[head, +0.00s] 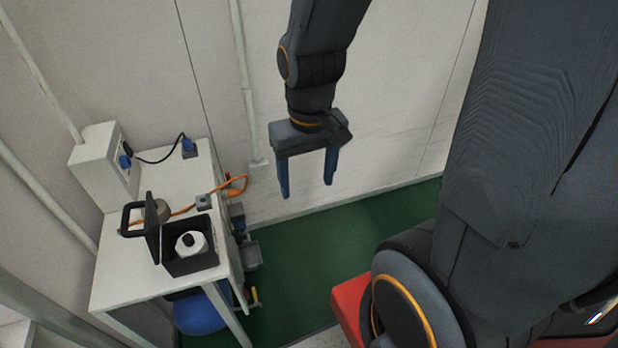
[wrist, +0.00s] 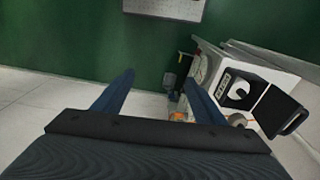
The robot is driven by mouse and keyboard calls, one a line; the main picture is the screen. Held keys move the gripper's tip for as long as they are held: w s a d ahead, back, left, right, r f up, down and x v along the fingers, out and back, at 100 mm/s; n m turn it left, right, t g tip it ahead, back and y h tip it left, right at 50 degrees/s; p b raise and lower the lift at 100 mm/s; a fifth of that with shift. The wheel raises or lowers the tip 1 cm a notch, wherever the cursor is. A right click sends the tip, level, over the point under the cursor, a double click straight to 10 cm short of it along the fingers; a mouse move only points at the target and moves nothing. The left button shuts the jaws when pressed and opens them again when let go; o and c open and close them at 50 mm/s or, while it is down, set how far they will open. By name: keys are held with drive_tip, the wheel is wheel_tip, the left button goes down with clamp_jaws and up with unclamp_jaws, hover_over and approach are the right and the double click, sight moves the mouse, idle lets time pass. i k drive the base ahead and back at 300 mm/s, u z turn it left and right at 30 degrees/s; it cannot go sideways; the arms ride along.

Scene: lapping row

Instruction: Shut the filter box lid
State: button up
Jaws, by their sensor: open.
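The filter box (head: 192,262) is a black open box on a white table at the left of the head view. A white round filter (head: 191,243) with a dark centre sits inside it. Its black lid (head: 152,228) stands upright at the box's left edge, with a loop handle (head: 127,219) pointing left. The box (wrist: 246,88) and its raised lid (wrist: 278,110) also show at the right of the wrist view. My gripper (head: 307,190) is open and empty, pointing down. It hangs in the air to the right of the table, apart from the box and lid.
The white table (head: 118,285) carries a white box with blue plugs (head: 97,165), a black cable and an orange hose (head: 183,210). Fittings stick out from its right side. A blue round object (head: 200,312) is underneath. The green floor (head: 330,230) below my gripper is clear.

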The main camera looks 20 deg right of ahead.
sight(152, 230)
drive_tip(key=u, duration=0.85)
drive_tip(key=k, duration=1.1)
drive_tip(key=u, duration=1.5)
drive_tip(key=i, duration=0.95)
drive_tip(key=z, duration=1.15)
drive_tip(key=i, duration=0.75)
drive_tip(key=z, duration=0.85)
